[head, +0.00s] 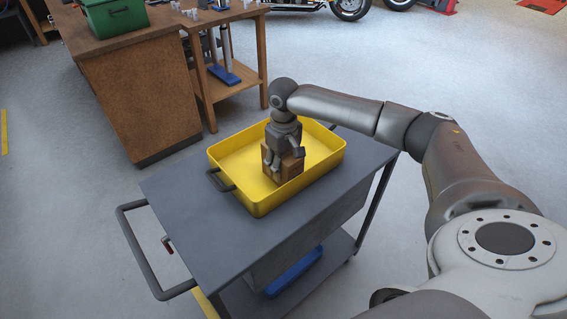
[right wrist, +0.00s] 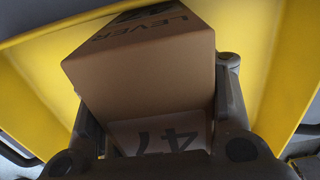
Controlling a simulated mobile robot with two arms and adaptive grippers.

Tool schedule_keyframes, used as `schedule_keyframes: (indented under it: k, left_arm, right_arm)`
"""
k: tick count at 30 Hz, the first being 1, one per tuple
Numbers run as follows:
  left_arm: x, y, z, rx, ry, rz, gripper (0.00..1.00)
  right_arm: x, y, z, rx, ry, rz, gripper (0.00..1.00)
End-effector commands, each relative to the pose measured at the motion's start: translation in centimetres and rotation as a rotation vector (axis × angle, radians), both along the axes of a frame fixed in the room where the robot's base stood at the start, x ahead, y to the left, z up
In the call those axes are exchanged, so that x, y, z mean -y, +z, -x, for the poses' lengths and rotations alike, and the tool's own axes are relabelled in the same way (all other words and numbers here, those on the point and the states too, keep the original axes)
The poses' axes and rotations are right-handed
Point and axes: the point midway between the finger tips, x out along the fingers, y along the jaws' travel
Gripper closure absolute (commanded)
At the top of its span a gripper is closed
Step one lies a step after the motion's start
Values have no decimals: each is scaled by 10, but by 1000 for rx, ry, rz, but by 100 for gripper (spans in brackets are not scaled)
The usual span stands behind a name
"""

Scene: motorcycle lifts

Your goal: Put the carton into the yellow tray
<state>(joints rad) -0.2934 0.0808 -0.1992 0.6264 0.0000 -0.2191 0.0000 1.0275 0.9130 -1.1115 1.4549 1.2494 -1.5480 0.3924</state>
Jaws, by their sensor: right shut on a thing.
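The brown carton (head: 287,166) is inside the yellow tray (head: 245,197), around its middle, in the head view. My right gripper (head: 283,158) reaches down into the tray and is shut on the carton. In the right wrist view the carton (right wrist: 145,65) sits between the two fingers and shows dark lettering and the number 47. Yellow tray walls (right wrist: 35,75) surround it there. I cannot tell whether the carton's underside touches the tray floor. My left gripper is not in view.
The tray stands on a grey cart (head: 180,190) with a handle at the left. A blue bin (head: 295,272) is on the cart's lower shelf. Behind are a brown cabinet (head: 140,100) with a green crate (head: 115,17) and a wooden bench (head: 225,88).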

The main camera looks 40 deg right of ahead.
Motion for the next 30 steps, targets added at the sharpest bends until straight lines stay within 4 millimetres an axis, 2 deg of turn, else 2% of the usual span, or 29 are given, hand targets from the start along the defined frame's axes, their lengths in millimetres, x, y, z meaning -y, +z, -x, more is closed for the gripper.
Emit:
schedule_keyframes:
  k: [6, 7, 12, 23, 26, 30]
  left_arm:
    - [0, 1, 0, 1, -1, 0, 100]
    - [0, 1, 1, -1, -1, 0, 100]
    - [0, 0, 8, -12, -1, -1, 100]
    - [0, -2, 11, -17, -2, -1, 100]
    - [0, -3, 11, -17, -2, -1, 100]
    - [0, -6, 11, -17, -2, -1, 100]
  right_arm:
    - [-1, 0, 0, 1, 0, -1, 78]
    - [0, -1, 0, 0, 0, -1, 44]
    - [0, -1, 0, 0, 0, -1, 25]
    - [0, 1, -1, 2, 1, 0, 25]
    - [-1, 12, -1, 5, 1, -1, 25]
    - [-1, 38, -1, 6, 2, -1, 25]
